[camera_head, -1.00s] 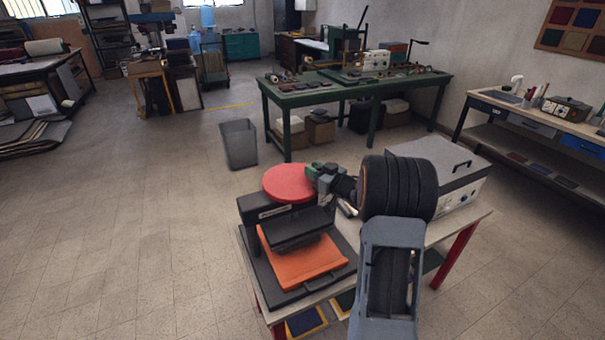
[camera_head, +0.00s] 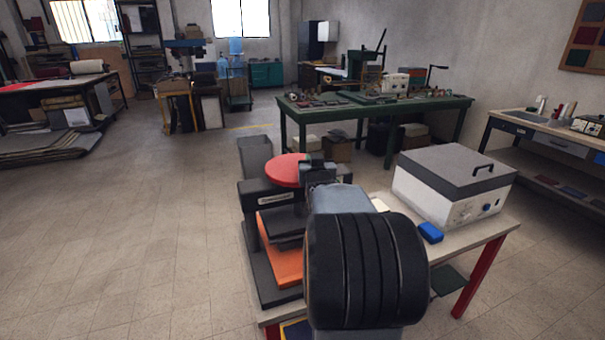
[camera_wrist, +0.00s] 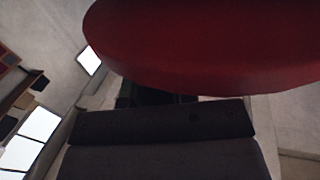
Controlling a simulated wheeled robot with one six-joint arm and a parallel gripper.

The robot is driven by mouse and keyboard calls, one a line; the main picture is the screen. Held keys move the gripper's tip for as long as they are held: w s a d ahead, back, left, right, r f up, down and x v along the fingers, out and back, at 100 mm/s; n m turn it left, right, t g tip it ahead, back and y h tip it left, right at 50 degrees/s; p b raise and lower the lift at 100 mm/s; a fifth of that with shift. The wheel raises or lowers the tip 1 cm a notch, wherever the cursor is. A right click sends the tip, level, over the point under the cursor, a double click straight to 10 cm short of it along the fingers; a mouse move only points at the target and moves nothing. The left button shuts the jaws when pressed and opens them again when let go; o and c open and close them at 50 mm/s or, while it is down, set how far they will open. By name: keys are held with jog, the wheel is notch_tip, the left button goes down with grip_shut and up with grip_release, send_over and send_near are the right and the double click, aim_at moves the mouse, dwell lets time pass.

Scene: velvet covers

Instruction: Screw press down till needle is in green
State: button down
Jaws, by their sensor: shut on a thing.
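The press (camera_head: 256,204) stands on a small table, with a round red disc-shaped wheel (camera_head: 284,170) on top. A dark plate sits above an orange piece (camera_head: 268,233) in the press. My gripper (camera_head: 310,169) is at the right edge of the red wheel and is shut on it; my arm hides the fingertips and the right side of the press. In the wrist view the red wheel (camera_wrist: 215,45) fills the top, close to the camera. A dark bar (camera_wrist: 165,123) lies below it. No gauge or needle can be made out.
A grey-lidded box (camera_head: 452,185) and a small blue block (camera_head: 430,232) share the small table (camera_head: 480,237) to the right. A green workbench (camera_head: 330,112) and a bin (camera_head: 254,156) stand behind. The floor at left is clear.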

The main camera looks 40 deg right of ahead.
jog(key=shift+a+r+b, duration=0.1)
jog(key=shift+b, duration=0.3)
jog(key=c, duration=0.9)
grip_release()
jog(key=b+v, duration=0.1)
jog(key=v, duration=1.3)
jog(key=shift+w+a, duration=0.15)
